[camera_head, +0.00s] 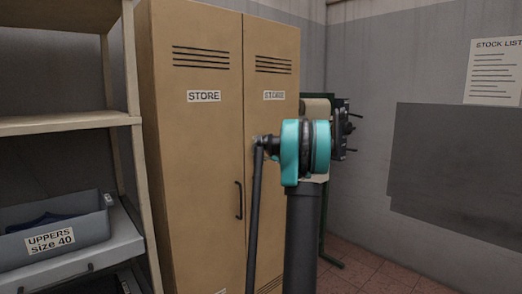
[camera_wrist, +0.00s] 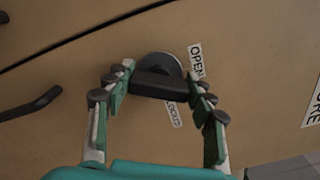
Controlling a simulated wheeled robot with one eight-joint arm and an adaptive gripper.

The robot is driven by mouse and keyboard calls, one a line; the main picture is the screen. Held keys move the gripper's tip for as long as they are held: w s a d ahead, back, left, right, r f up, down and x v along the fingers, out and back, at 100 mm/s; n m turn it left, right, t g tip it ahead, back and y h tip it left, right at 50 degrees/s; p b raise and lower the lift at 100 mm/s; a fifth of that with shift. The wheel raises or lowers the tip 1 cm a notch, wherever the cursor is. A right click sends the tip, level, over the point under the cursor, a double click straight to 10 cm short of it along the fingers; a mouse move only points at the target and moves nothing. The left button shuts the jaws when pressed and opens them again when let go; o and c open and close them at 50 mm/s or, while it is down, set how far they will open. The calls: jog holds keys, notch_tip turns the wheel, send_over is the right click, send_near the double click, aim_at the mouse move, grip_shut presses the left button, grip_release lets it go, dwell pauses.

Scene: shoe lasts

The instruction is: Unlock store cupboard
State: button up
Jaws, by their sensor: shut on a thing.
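The tan store cupboard (camera_head: 195,150) stands in the middle of the head view with both doors shut and a STORE label on each. A dark turn knob (camera_wrist: 158,86) on a round grey plate (camera_wrist: 160,62) is on the door in the wrist view. An OPEN label (camera_wrist: 196,60) and a LOCKED label (camera_wrist: 174,114) sit beside it. The knob's bar lies across the picture, its right end between the two labels. My gripper (camera_wrist: 160,84) has a finger at each end of the bar and is shut on it. In the head view my arm hides the gripper and knob.
A dark door handle (camera_head: 239,200) is low on the cupboard; a handle (camera_wrist: 30,104) also shows left of my fingers. A shelf unit (camera_head: 70,126) with a grey UPPERS bin (camera_head: 52,228) stands left. A dark machine (camera_head: 340,128) stands behind my arm at right.

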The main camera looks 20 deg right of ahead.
jog(key=n, duration=0.5)
jog(key=shift+f+n, duration=0.15)
jog(key=shift+n, duration=0.25)
dwell(0.4)
jog(key=o, duration=1.2)
jog(key=shift+c, duration=0.2)
jog(key=v, duration=1.2)
